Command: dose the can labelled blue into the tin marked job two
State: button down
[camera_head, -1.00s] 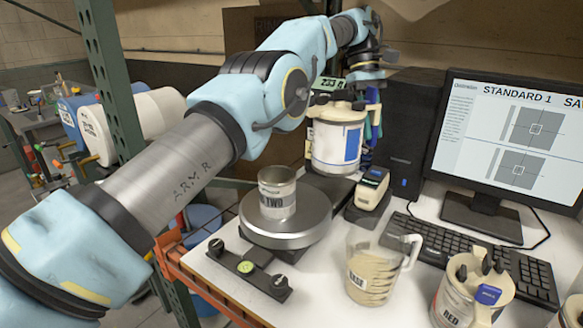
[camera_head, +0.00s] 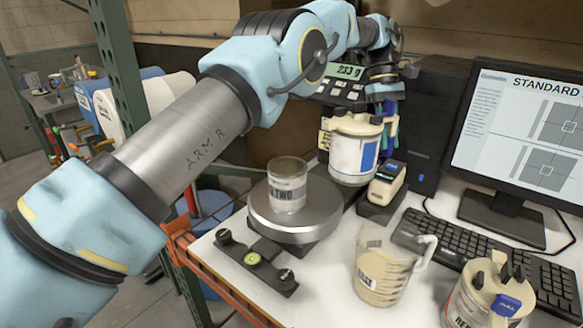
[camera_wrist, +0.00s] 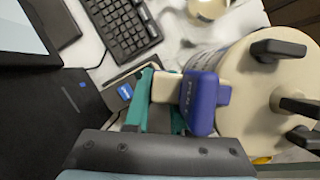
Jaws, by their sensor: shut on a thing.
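The can (camera_head: 347,158), white with a cream lid and a blue label patch, hangs roughly upright behind and right of the tin. My gripper (camera_head: 386,112) is shut on it at its right side. The wrist view shows the teal fingers (camera_wrist: 160,95) closed on a cream tab beside the blue pull piece (camera_wrist: 202,103), with the can's lid (camera_wrist: 255,90) at right. The tin (camera_head: 287,187), a clear-looking cup with a label reading "TWO", stands upright on the round scale pan (camera_head: 310,228). The can is apart from the tin. The tin's contents cannot be made out.
The scale display (camera_head: 347,72) shows a reading in grams. A small label device (camera_head: 388,183) stands by the can. A beige-filled jug (camera_head: 383,275), a red-labelled can (camera_head: 488,295), a keyboard (camera_head: 480,255) and a monitor (camera_head: 520,135) occupy the right side. A green post (camera_head: 118,75) stands left.

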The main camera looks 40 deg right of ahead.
aim_at(366, 118)
jog(key=shift+f, duration=0.55)
jog(key=shift+r, duration=0.1)
jog(key=shift+w+a+r+m+g+h, duration=0.2)
jog(key=shift+a+r+g+h, duration=0.15)
jog(key=shift+a+r+h, duration=0.35)
jog(key=shift+w+a+r+m+g+h, duration=0.15)
jog(key=shift+w+a+r+g+h, duration=0.15)
jog(key=shift+a+r+h, duration=0.45)
jog(key=shift+w+a+r+m+g+h, duration=0.15)
jog(key=shift+a+r+g+h, duration=0.25)
jog(key=shift+a+h, duration=0.35)
jog(key=shift+r+h, duration=0.1)
jog(key=shift+h, duration=0.2)
jog(key=shift+m+g+h, duration=0.25)
jog(key=shift+m+h, duration=0.05)
jog(key=shift+h, duration=0.5)
jog(key=shift+w+a+r, duration=0.15)
jog(key=shift+a+r, duration=0.25)
jog(key=shift+r, duration=0.3)
jog(key=shift+w+a+r, duration=0.1)
jog(key=shift+a+r, duration=0.3)
jog(key=shift+r, duration=0.25)
jog(key=shift+w+a+r, duration=0.15)
jog(key=shift+a+r, duration=0.25)
jog(key=shift+r, duration=0.3)
dwell(2.0)
